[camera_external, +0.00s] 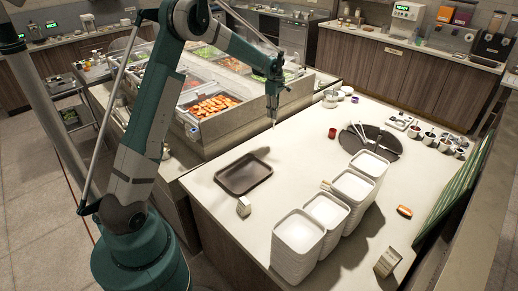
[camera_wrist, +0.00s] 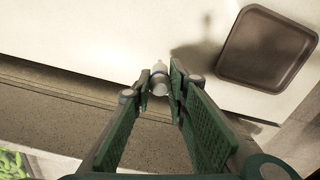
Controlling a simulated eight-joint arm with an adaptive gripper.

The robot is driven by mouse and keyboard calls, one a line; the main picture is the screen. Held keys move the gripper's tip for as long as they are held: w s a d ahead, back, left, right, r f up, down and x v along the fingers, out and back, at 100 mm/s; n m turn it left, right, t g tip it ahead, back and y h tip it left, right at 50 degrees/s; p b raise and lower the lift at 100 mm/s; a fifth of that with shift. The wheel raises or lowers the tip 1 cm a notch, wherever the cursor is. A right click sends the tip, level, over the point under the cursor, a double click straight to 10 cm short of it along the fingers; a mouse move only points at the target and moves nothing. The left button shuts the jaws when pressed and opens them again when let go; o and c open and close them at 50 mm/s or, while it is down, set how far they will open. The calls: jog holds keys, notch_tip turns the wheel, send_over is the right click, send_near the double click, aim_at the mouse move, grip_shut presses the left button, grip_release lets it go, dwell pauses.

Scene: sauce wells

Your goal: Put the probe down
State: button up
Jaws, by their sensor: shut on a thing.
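My gripper (camera_external: 273,103) is shut on the probe and holds it above the counter, near the counter's edge beside the food bins. In the external view the probe (camera_external: 273,122) hangs down as a thin pale tip below the fingers. In the wrist view the probe (camera_wrist: 159,73) shows as a small grey and white cylinder between the green fingers. Its tip is apart from the counter, with a shadow on the surface nearby. A dark brown tray (camera_external: 243,174) lies empty on the counter, to the lower left of the gripper; the wrist view also shows the tray (camera_wrist: 266,48).
Stacks of white containers (camera_external: 299,231) stand along the counter's front. A dark round dish (camera_external: 369,142) holds utensils. The counter between tray and dish is clear.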

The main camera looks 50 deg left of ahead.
aim_at(274, 123)
jog(key=shift+f, duration=0.55)
jog(key=shift+f, duration=3.1)
jog(key=shift+f, duration=0.1)
jog(key=shift+f, duration=1.75)
jog(key=shift+f, duration=0.15)
jog(key=o, duration=0.5)
jog(key=shift+f, duration=0.1)
jog(key=shift+c, duration=0.2)
jog(key=o, duration=0.4)
